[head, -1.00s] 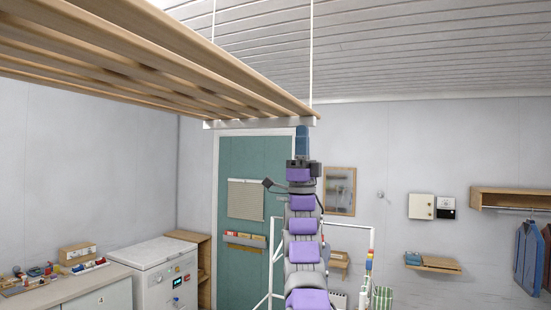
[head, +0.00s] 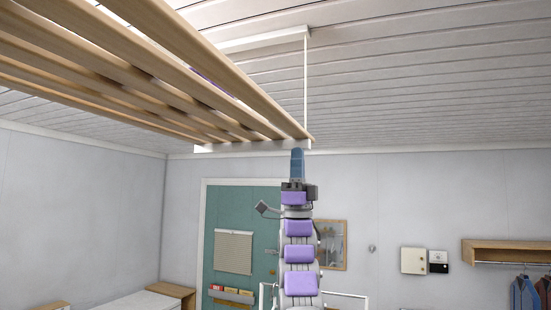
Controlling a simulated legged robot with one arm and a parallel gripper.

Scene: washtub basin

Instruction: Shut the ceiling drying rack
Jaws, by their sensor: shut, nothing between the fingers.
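The ceiling drying rack (head: 180,85) has long wooden slats and fills the upper left of the head view. It hangs below the ceiling, with a gap between them. A white crossbar (head: 262,145) spans its far end, and a thin white cord (head: 306,80) runs from there up to a white ceiling rail (head: 265,39). My gripper (head: 297,152) is blue and points up at the right end of the crossbar. Its tip is at or just under the bar; I cannot tell whether they touch. It is shut with nothing in it.
Behind stand a green door (head: 258,205) and a wall mirror (head: 332,245). A wooden shelf (head: 500,245) with hanging clothes is at the right. A white chest (head: 140,306) is at lower left. The air right of the rack is clear.

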